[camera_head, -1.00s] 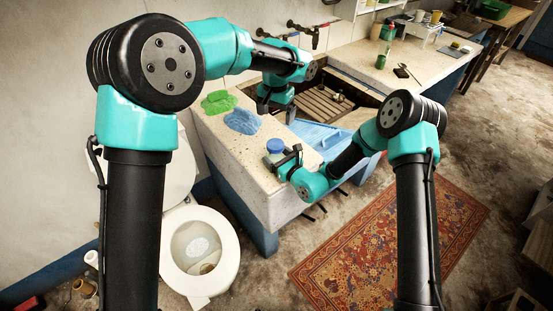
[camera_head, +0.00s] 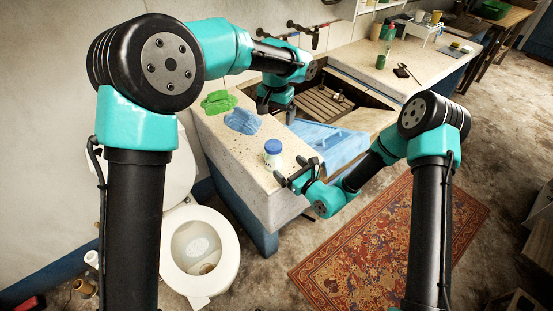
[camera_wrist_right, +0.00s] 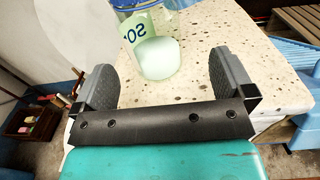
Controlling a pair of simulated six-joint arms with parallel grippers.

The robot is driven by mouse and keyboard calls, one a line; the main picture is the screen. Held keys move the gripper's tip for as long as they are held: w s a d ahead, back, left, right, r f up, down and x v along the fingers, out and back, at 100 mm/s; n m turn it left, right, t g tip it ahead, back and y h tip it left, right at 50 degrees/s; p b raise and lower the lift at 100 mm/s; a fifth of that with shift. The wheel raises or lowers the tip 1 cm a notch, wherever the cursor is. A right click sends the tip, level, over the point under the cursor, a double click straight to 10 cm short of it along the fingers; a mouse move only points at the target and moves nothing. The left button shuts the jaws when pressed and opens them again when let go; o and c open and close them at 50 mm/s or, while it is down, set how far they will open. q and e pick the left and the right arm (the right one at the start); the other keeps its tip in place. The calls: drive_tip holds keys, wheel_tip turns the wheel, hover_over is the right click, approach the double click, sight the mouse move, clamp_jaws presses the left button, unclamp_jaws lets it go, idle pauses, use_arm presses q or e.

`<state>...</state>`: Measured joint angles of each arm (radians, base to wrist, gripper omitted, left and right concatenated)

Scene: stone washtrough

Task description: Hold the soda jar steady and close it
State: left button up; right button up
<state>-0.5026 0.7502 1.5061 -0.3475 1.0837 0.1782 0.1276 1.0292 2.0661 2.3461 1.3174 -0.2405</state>
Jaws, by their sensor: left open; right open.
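The soda jar (camera_head: 273,159) stands upright on the near end of the stone counter, with its blue lid (camera_head: 273,146) on top; how tightly the lid sits cannot be told. In the right wrist view the jar (camera_wrist_right: 152,52) is clear with pale contents and blue lettering, its top cut off by the frame. My right gripper (camera_head: 292,170) is open and empty, just right of and in front of the jar, apart from it. Its two fingers (camera_wrist_right: 165,85) point toward the jar. My left gripper (camera_head: 276,108) is open beyond the jar, above the counter near the basin.
A green cloth (camera_head: 219,102) and a blue cloth (camera_head: 242,121) lie left of the jar. A blue cloth (camera_head: 335,145) drapes over the basin edge. The basin (camera_head: 325,103) holds a wooden rack. The counter (camera_head: 235,160) around the jar is clear.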

drive_tip(key=v, duration=1)
drive_tip(key=shift+s, duration=0.1)
